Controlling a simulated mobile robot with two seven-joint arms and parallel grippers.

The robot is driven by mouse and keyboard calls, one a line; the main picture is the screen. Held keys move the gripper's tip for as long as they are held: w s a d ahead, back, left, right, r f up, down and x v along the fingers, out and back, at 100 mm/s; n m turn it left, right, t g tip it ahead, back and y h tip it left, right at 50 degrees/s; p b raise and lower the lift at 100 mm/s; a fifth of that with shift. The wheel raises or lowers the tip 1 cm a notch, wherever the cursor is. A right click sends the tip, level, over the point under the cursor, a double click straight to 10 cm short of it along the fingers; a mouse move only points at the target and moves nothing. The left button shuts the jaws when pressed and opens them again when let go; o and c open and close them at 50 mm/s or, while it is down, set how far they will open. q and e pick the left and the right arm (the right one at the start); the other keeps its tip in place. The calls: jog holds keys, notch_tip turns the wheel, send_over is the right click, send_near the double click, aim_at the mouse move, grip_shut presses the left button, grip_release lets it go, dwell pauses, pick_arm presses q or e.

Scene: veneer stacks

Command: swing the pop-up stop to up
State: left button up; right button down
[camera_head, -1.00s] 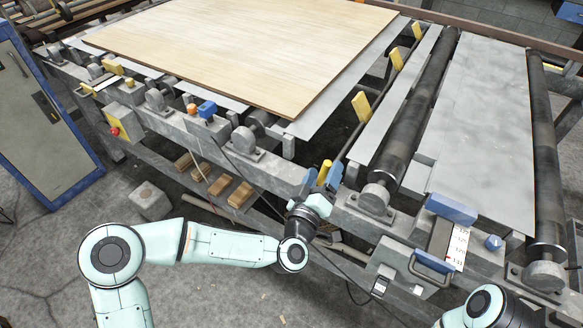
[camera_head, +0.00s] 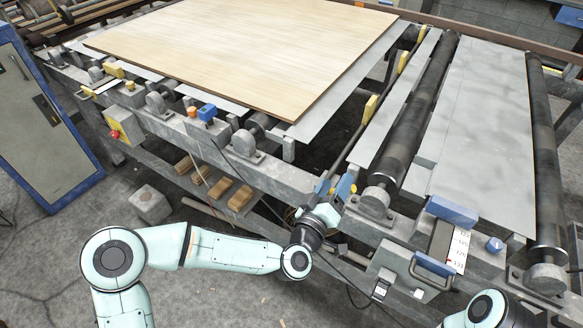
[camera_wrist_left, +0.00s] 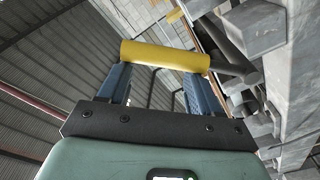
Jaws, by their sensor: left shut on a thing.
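My left gripper (camera_head: 335,188) is at the machine's front rail in the head view, its blue fingers shut on a yellow handle (camera_head: 344,187). In the left wrist view the yellow handle (camera_wrist_left: 165,56) lies crosswise between the two blue fingertips. The pop-up stop shows as yellow paddles along a dark shaft (camera_head: 352,148): a near one (camera_head: 370,108), a middle one (camera_head: 403,62) and a far one (camera_head: 422,34). They stand close to upright in the gap beside the wooden sheet. My right gripper is out of view.
A large veneer sheet (camera_head: 240,45) lies left of the gap. A dark roller (camera_head: 415,110) and a grey plate (camera_head: 480,120) are to the right. Open floor (camera_head: 100,230) lies in front.

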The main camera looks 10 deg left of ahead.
pick_arm(q)
jog(key=shift+s+d+f+m+g+h, duration=0.15)
jog(key=shift+s+d+f+g+h, duration=0.1)
jog(key=shift+s+d+f, duration=0.25)
jog(key=shift+s+d+f+m+g+h, duration=0.2)
jog(key=shift+d+f+g+h, duration=0.1)
jog(key=shift+f, duration=0.25)
jog(key=v, duration=0.6)
jog(key=shift+s+d+p, duration=0.2)
jog(key=shift+p, duration=0.2)
jog(key=shift+r+t, duration=0.15)
jog(key=shift+t, duration=0.1)
